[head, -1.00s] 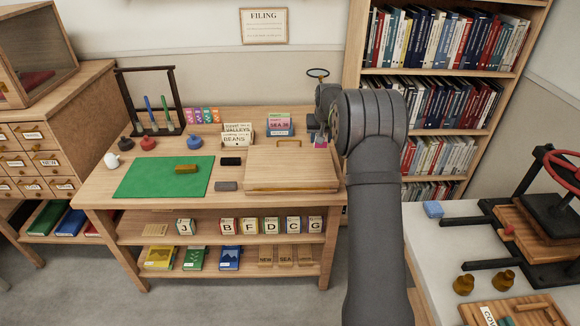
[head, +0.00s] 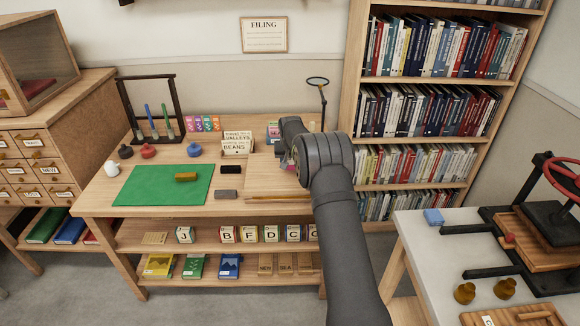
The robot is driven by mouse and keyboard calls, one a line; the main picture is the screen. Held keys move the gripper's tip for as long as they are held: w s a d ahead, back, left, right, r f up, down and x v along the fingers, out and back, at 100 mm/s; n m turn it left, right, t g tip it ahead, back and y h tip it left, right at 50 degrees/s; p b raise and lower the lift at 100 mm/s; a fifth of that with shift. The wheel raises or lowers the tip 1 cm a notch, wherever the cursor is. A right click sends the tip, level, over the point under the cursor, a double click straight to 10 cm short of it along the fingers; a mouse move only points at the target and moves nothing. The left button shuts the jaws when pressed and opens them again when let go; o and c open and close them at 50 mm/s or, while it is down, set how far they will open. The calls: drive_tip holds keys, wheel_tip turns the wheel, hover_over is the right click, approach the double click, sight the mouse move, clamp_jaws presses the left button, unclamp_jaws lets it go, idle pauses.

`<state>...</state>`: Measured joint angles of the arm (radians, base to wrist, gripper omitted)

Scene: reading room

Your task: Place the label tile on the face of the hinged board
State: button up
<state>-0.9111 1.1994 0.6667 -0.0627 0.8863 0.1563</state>
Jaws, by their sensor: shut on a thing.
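My gripper (head: 287,162) is over the right part of the wooden desk, seen from behind and partly hidden by my own wrist. A small pinkish piece (head: 286,161) shows at its jaws, which are shut on it; I take it to be the label tile, whose face I cannot read. The hinged board (head: 262,177) is the pale wooden panel at the right of the desk top. My gripper is in front of or above it, and my arm covers its right side. I cannot tell whether tile and board touch.
A green mat (head: 140,188) with a brass-coloured block (head: 186,177) lies left. A black block (head: 231,168) and a grey block (head: 227,195) lie between mat and board. A card box (head: 237,144) stands behind. A magnifier stand (head: 318,85) rises behind my wrist.

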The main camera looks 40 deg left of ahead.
drive_tip(key=shift+f, duration=1.2)
drive_tip(key=shift+f, duration=0.15)
drive_tip(key=o, duration=1)
drive_tip(key=v, duration=1.2)
